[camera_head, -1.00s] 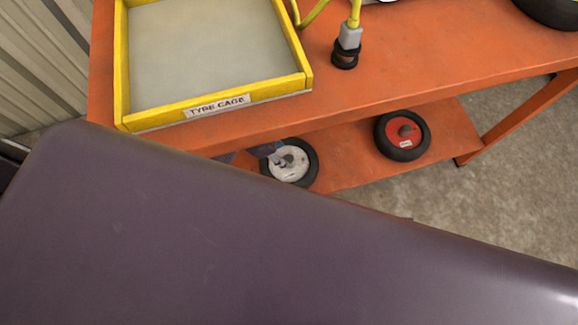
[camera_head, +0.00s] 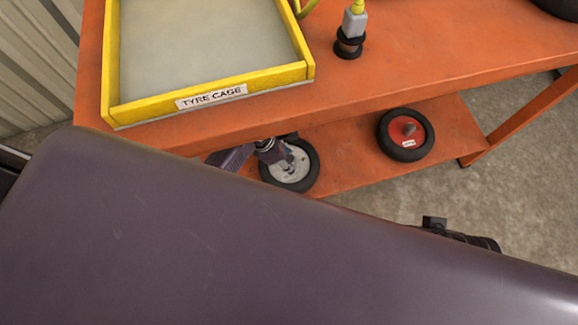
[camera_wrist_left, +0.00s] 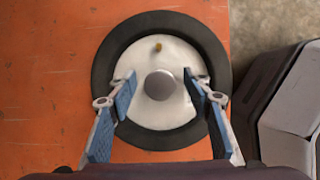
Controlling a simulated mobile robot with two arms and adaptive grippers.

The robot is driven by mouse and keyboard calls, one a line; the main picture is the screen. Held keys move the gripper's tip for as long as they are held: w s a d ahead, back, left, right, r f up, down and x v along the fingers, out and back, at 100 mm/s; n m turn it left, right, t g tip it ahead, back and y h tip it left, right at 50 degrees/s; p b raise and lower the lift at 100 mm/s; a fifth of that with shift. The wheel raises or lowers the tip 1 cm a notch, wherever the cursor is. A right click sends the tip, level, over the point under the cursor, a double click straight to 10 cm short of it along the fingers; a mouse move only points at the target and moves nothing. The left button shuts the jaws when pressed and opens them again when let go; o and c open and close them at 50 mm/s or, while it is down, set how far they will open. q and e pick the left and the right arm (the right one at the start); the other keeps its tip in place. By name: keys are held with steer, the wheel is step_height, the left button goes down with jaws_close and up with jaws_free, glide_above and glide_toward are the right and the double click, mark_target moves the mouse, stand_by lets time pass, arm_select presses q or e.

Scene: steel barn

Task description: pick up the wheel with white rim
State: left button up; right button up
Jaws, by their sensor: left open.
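The wheel with the white rim (camera_head: 291,166) lies flat on the orange lower shelf, below the tray. In the left wrist view its white rim (camera_wrist_left: 176,109) fills the middle, with a black tyre around it and a round grey hub knob (camera_wrist_left: 160,85) at its centre. My left gripper (camera_head: 287,157) is over this wheel. In the left wrist view its two blue-padded fingers (camera_wrist_left: 160,88) are open, one on each side of the knob, and apart from it. Their height above the rim is hard to tell. A second wheel, with a red rim (camera_head: 397,130), lies to the right on the shelf.
The orange upper bench top (camera_head: 400,65) overhangs the lower shelf (camera_head: 345,160). A yellow-edged tray labelled TYRE CAGE (camera_head: 212,94) stands on it. A black and grey plug-like item (camera_head: 350,34) stands right of the tray. An orange leg (camera_head: 525,118) is at right.

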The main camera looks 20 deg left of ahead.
arm_select(q)
steer(key=shift+c, duration=0.2)
jaws_close()
stand_by(0.3)
steer(key=shift+w, duration=0.1)
